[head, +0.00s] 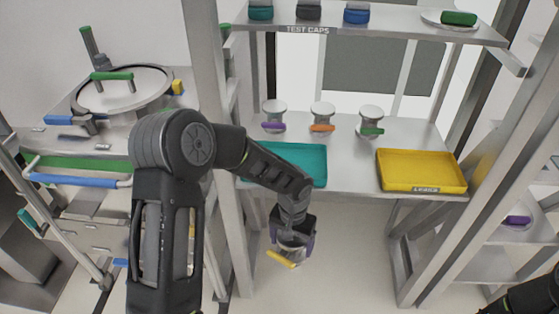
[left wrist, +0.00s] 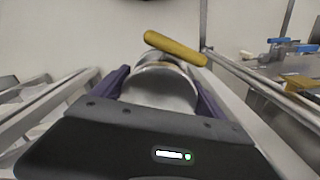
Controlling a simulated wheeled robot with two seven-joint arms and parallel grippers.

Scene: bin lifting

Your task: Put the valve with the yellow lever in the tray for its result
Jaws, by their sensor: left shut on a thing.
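My left gripper (head: 292,238) is shut on the valve with the yellow lever (head: 281,259). It holds the valve in front of and below the front edge of the shelf. In the left wrist view the valve's pale round body (left wrist: 160,88) sits between the purple fingers, with the yellow lever (left wrist: 175,48) beyond it. A teal tray (head: 307,165) is on the shelf at the left, partly hidden by my left arm. A yellow tray (head: 422,170) with a front label reading "LEAKS" is on the shelf at the right; it looks empty. My right gripper is not in view.
Valves with purple (head: 273,127), orange (head: 322,127) and green (head: 371,131) levers stand behind the trays. The upper shelf (head: 400,30) holds several caps. Metal posts flank the shelf. A bench with a round lidded vessel (head: 120,90) stands at the left.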

